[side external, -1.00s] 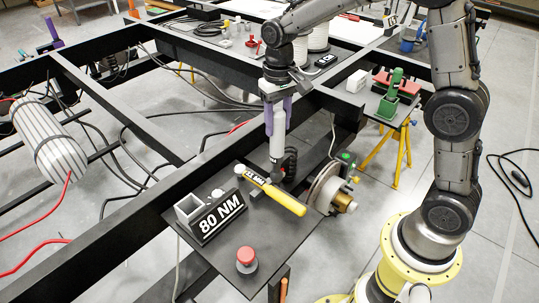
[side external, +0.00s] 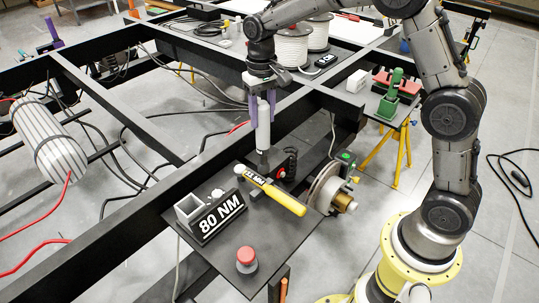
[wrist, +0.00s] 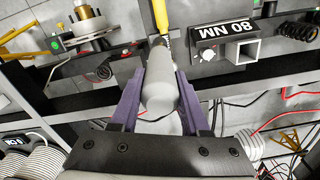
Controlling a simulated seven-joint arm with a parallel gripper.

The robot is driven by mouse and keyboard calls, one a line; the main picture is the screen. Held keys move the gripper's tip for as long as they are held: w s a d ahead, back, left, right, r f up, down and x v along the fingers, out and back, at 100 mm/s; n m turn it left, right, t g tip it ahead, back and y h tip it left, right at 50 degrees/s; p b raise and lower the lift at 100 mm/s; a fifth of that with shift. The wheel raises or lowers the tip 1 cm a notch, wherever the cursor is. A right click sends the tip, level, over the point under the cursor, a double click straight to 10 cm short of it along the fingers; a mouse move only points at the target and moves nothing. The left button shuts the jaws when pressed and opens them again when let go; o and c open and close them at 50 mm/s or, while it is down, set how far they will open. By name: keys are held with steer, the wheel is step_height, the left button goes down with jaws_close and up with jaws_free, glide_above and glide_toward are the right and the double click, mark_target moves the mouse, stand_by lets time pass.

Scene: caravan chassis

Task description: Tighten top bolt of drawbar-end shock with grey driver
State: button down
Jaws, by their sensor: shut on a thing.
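My gripper (side external: 263,98), with purple fingers, is shut on the grey driver (side external: 263,128), which hangs roughly upright with its dark shaft pointing down. In the wrist view the driver (wrist: 160,85) lies between the two purple fingers. A black coil shock (side external: 290,162) stands between the driver and the brake disc in the side view. The driver shows to the left of the shock and appears apart from it. The shock's top bolt is too small to make out. In the wrist view the driver covers what lies beneath its tip.
A yellow-handled torque wrench (side external: 276,192) lies beside the 80 NM block (side external: 221,219) on a dark plate. A red button (side external: 246,259) is at the plate's front. The brake disc (side external: 326,187) is right of the shock. A black frame beam (side external: 150,222) runs past the left.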

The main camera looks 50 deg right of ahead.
steer(key=shift+s+r, duration=0.1)
steer(key=shift+s, duration=2.35)
steer(key=shift+w, duration=2.55)
